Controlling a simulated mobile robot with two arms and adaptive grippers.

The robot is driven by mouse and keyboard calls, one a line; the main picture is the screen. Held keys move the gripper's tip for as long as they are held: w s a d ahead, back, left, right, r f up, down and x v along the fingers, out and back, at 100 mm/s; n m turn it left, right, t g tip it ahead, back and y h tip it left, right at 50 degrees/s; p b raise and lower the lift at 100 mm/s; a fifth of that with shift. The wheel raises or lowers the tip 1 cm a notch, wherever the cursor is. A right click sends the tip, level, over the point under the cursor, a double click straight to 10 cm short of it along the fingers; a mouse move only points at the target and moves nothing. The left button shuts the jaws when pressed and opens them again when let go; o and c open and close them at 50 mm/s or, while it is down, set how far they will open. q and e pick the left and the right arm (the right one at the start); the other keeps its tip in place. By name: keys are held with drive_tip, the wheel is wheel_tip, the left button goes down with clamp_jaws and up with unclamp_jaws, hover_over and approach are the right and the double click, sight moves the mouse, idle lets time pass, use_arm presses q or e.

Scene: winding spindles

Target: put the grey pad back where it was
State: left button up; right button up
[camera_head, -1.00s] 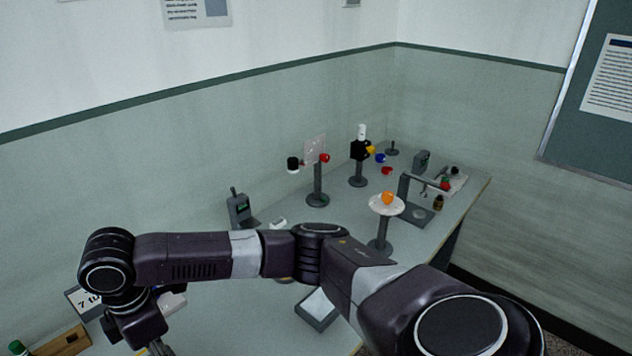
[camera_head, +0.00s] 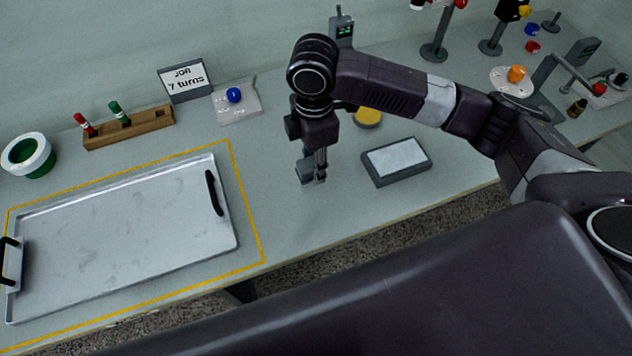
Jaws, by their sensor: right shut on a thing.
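My right gripper (camera_head: 318,178) points down over the table, between the metal tray and the grey box. It is shut on a small grey piece (camera_head: 305,172), which looks like the grey pad. The fingers and wrist hide much of it, and I cannot tell whether it touches the table. My left gripper is not in view.
A large metal tray (camera_head: 125,230) with black handles lies inside a yellow outline at left. A shallow grey box (camera_head: 399,180) with a white top is right of the gripper. A yellow disc (camera_head: 368,117), a pale plate with a blue knob (camera_head: 234,95) and a job sign (camera_head: 186,80) stand behind.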

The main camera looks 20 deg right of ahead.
hover_over(315, 193)
wheel_tip(315, 193, down, 5)
drive_tip(key=shift+f, duration=0.1)
wheel_tip(315, 193, down, 4)
drive_tip(key=shift+f+p, duration=0.1)
drive_tip(key=shift+p, duration=0.35)
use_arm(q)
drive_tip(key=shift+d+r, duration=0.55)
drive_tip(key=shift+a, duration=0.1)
use_arm(e)
drive_tip(key=o, duration=1.1)
drive_tip(key=shift+f, duration=0.1)
use_arm(q)
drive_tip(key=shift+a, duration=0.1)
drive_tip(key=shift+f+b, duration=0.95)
drive_tip(key=shift+b, duration=0.05)
use_arm(e)
wheel_tip(315, 193, up, 12)
drive_tip(key=shift+r, duration=0.15)
